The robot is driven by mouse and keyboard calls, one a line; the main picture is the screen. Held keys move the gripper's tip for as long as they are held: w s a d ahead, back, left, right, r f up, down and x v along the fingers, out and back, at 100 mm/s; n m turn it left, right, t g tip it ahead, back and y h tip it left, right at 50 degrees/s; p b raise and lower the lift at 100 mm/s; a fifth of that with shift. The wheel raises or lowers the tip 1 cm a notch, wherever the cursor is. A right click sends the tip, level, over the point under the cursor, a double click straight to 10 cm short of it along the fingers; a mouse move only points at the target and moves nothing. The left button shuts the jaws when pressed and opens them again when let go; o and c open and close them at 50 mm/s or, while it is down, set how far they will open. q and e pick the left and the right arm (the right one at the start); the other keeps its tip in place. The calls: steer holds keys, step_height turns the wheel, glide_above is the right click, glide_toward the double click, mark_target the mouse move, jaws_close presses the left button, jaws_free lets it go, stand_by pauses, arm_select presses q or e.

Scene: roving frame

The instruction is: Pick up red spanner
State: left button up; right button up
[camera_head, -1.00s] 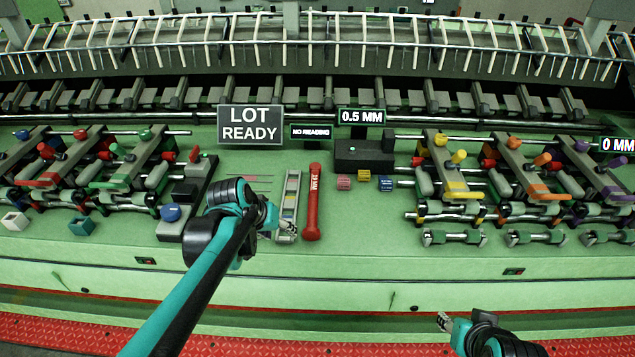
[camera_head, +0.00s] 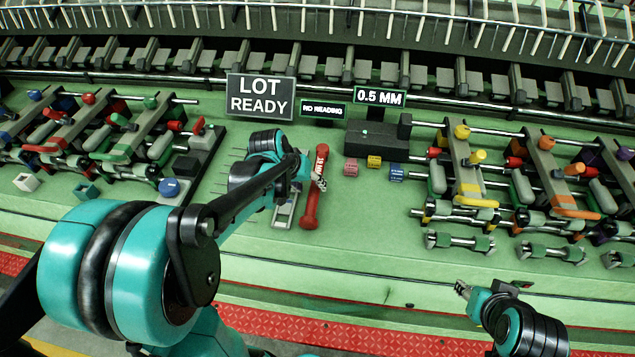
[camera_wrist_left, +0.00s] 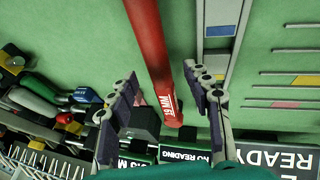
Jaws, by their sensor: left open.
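The red spanner (camera_head: 311,212) lies on the green bench top, right of the grey tray, with white lettering near its far end. In the left wrist view the red spanner (camera_wrist_left: 152,50) runs down between the two fingers. My left gripper (camera_head: 319,183) is over its upper half in the head view; the left gripper (camera_wrist_left: 165,98) shows its fingers apart in the wrist view, one on each side of the handle, not closed on it. My right gripper (camera_head: 462,289) is at the lower right, over the bench's front, away from the spanner; its jaws are too small to read.
The grey tray (camera_head: 284,217) lies close beside the spanner. A dark box (camera_head: 370,139) and small pink, yellow and blue blocks (camera_head: 396,173) stand right of it. Signs (camera_head: 260,96) stand behind. Coloured lever assemblies crowd both sides.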

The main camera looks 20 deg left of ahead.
mark_target(313, 189)
arm_select(q)
steer(key=x, duration=0.2)
steer(key=shift+d+f, duration=0.15)
steer(key=shift+f, duration=0.15)
steer(key=shift+w+f, duration=0.2)
steer(key=shift+f, duration=0.1)
steer(key=shift+s, duration=0.1)
jaws_close()
steer(key=shift+r, duration=0.2)
